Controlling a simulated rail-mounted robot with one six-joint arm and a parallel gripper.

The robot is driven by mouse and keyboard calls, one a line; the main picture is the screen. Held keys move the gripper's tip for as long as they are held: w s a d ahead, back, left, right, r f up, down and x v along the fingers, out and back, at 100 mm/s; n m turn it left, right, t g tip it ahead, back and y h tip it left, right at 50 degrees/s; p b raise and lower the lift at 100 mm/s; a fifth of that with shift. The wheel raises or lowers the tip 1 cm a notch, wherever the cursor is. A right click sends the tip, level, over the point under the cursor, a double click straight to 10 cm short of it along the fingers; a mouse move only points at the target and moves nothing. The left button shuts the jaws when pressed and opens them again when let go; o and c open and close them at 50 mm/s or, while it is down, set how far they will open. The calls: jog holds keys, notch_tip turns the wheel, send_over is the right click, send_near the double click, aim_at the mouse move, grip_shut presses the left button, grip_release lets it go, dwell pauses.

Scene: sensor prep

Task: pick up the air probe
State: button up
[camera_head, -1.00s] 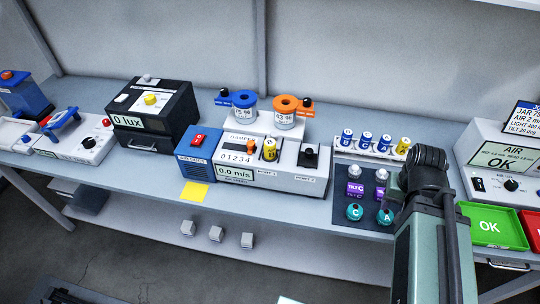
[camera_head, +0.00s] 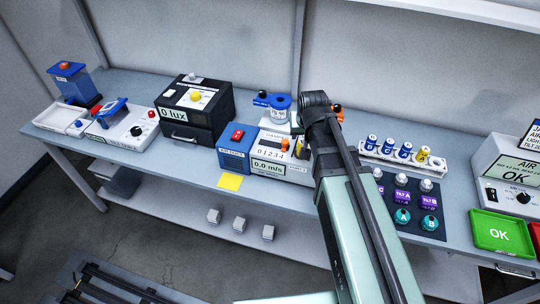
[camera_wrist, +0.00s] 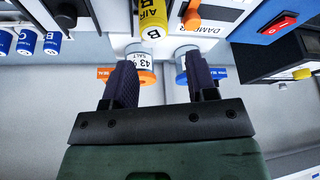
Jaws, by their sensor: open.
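A yellow air probe marked B (camera_wrist: 153,18) stands in a port of the white and grey air device (camera_head: 268,160). In the head view only a yellow sliver of this probe (camera_head: 299,148) shows beside my arm. In the wrist view my gripper (camera_wrist: 162,64) is open and empty, its two fingers apart. The probe is beyond the fingertips, roughly in line with the gap, and its far end is cut off by the frame edge. My arm hides the gripper in the head view. Another yellow probe (camera_head: 423,154) stands in the white rack.
Jars with an orange lid (camera_wrist: 138,76) and a blue lid (camera_head: 280,101) stand close behind the device. The blue air duct box (camera_head: 237,147) adjoins it on the left. The white rack (camera_head: 398,161) and dark tray (camera_head: 430,232) are right of my arm.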

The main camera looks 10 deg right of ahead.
aim_at(302, 145)
jog(key=b+x, duration=0.1)
jog(key=x, duration=0.1)
jog(key=b+x, duration=0.1)
jog(key=b, duration=0.1)
jog(key=b+x, duration=0.2)
jog(key=shift+s+d+f, duration=0.15)
jog(key=shift+d+f, duration=0.25)
jog(key=shift+f+b, duration=0.2)
jog(key=shift+b, duration=0.15)
jog(key=shift+r, duration=0.15)
jog(key=b+x, duration=0.4)
jog(key=x, duration=0.1)
jog(key=shift+f+b, duration=0.25)
jog(key=shift+b, duration=0.15)
jog(key=shift+r, duration=0.25)
jog(key=shift+c, duration=0.3)
jog(key=c, duration=0.7)
jog(key=shift+r+p, duration=0.1)
jog(key=shift+p, duration=0.25)
jog(key=shift+c, duration=0.2)
